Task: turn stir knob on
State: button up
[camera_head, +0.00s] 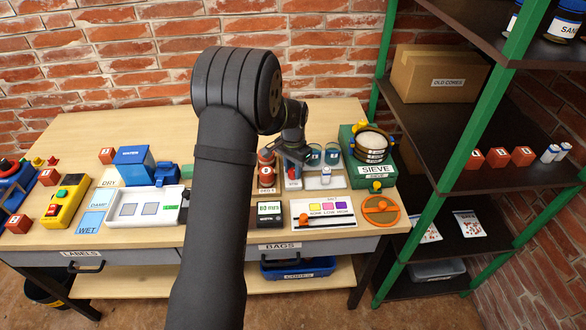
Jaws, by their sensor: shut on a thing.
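My gripper (293,163) points down at the back middle of the bench, beyond my dark arm. It is shut on a small red part (292,173), which stands on a pale unit; the jaws hide much of it. I cannot read a label there, so I cannot tell for sure that this is the stir knob. A red-and-dark device (267,171) stands just left of the gripper. Blue-teal beakers (315,155) stand just behind it to the right. How the knob is turned does not show.
A green sieve machine (375,170) stands at the right bench end. A panel with coloured squares (323,212), a dark display box (270,213) and an orange ring (381,209) lie in front. A white tray (143,208) is left of my arm. Green-posted shelving (446,160) stands right.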

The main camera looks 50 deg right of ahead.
aim_at(293, 170)
dwell(0.4)
jog(key=o, duration=1)
jog(key=shift+c, duration=0.2)
jog(key=shift+r, duration=0.15)
notch_tip(293, 170, up, 17)
notch_tip(293, 170, down, 17)
jog(key=shift+f, duration=0.15)
dwell(0.5)
